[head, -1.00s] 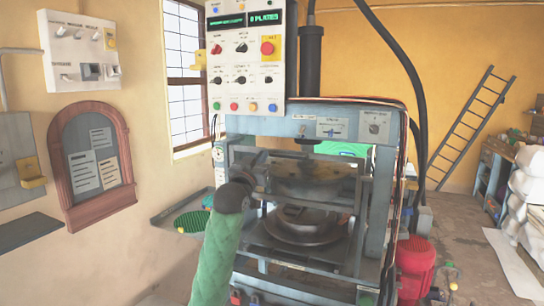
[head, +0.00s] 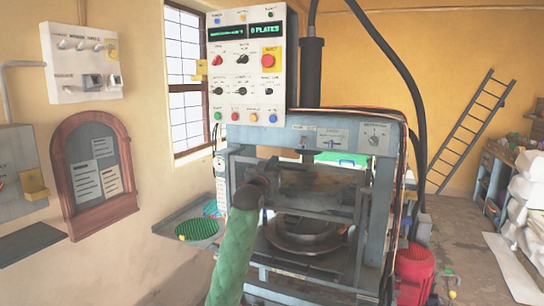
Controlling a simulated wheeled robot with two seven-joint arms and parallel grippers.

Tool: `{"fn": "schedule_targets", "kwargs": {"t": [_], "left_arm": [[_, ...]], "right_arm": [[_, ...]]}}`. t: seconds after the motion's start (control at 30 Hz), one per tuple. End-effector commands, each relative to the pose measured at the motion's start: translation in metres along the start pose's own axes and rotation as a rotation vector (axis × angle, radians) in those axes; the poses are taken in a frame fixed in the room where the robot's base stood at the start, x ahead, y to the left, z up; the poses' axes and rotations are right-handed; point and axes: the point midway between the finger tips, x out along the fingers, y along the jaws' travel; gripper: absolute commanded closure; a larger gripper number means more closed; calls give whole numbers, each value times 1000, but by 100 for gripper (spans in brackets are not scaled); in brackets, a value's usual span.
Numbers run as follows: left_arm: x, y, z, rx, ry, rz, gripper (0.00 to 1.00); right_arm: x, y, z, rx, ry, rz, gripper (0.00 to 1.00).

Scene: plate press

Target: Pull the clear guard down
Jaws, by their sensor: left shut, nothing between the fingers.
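The press (head: 330,140) stands in the middle of the head view, a blue-grey frame with an open front. The clear guard (head: 318,206) appears as a grey-framed pane across the upper part of the opening; its clear sheet is hard to make out. Below it, a round metal platen (head: 303,236) shows in the opening. My left gripper (head: 266,182) reaches up from below, at the left part of the guard's frame. It is shut with nothing held. My wrist hides part of the frame, and I cannot tell whether the fingertips touch it. My right gripper is out of view.
A control panel (head: 245,75) with knobs and buttons sits above the press. A tray with a green round mat (head: 197,229) juts out at left. A ladder (head: 474,130) leans against the back wall.

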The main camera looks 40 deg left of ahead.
Motion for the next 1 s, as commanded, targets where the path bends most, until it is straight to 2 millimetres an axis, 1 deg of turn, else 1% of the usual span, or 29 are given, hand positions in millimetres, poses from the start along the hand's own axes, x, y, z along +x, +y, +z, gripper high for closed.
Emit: {"fn": "schedule_targets", "kwargs": {"t": [0.1, 0.23, 0.6, 0.77, 0.87, 0.9, 1.0], "left_arm": [[-2, 0, 7, 0, -2, 0, 100], [-4, 0, 10, 0, 0, 0, 100], [-4, 0, 11, 0, 0, 0, 100], [-6, 0, 17, 1, -1, 0, 100], [-9, 0, 24, 1, -2, 0, 100], [-10, 0, 27, 1, -2, 0, 100], [-12, 0, 36, 1, -2, 0, 100]], "right_arm": [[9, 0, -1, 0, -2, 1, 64], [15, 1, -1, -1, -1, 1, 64], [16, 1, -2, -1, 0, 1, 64], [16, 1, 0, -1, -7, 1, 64], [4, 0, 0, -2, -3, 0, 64], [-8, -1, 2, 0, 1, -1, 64], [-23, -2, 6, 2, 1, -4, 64]]}}
